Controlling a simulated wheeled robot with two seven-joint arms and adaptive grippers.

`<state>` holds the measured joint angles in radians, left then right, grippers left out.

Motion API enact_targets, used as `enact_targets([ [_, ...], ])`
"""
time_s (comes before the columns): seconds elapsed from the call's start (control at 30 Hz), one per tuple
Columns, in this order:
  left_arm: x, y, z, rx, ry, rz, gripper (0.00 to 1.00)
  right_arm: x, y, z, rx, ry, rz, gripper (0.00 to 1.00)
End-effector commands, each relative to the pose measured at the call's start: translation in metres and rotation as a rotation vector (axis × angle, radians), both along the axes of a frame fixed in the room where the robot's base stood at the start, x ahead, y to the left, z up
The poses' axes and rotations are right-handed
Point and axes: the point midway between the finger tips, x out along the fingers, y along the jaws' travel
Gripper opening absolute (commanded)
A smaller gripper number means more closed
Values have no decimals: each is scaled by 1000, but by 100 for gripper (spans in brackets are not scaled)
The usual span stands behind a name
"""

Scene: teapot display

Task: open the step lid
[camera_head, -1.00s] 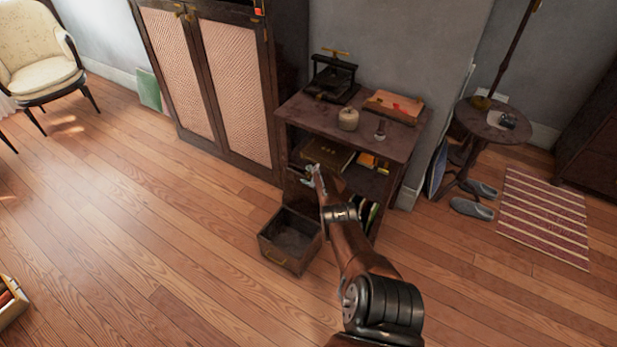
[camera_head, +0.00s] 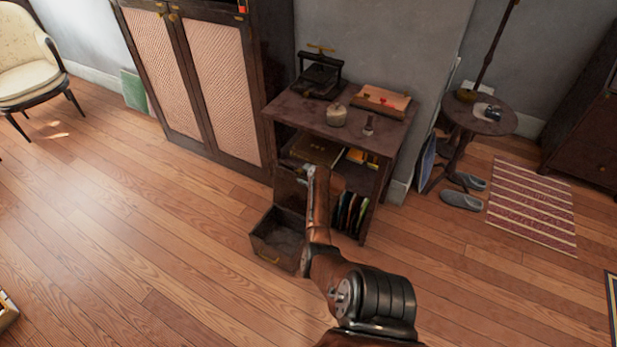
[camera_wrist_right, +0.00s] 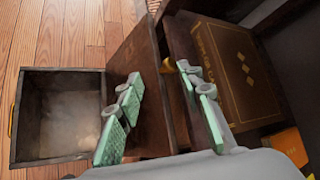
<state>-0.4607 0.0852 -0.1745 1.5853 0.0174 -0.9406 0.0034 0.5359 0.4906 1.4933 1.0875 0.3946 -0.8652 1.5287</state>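The low dark step (camera_head: 279,240) is an open-topped box on the floor before the shelf unit, its inside bare in view. A brown panel (camera_head: 287,190) stands upright at its back; it may be the lid, but I cannot tell surely. The step (camera_wrist_right: 60,160) and panel (camera_wrist_right: 135,60) also show in the right wrist view. My right gripper (camera_head: 309,170) is above the step's back right side. In the wrist view my right gripper (camera_wrist_right: 160,75) is open, its green-padded fingers apart with the panel between or beyond them; contact is unclear. My left gripper is out of view.
The shelf unit (camera_head: 290,109) carries a press (camera_head: 319,78), a round pot (camera_head: 336,115) and a wooden box (camera_head: 381,100). A gold-lettered brown book (camera_wrist_right: 235,70) lies close right of my fingers. A round side table (camera_head: 480,122) stands right.

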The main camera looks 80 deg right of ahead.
Motion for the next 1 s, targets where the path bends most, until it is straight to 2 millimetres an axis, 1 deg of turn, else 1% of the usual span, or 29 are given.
enact_targets([
  [0.2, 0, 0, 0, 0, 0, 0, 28, -18, 17, 15, 0, 2, -1, 34],
  [0.37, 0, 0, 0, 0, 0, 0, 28, -26, 24, 23, 1, 2, -1, 34],
  [0.5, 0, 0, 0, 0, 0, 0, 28, -28, 27, 25, 3, 2, 0, 34],
  [1.0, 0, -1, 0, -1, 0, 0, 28, -28, 26, 26, 2, 1, 0, 34],
])
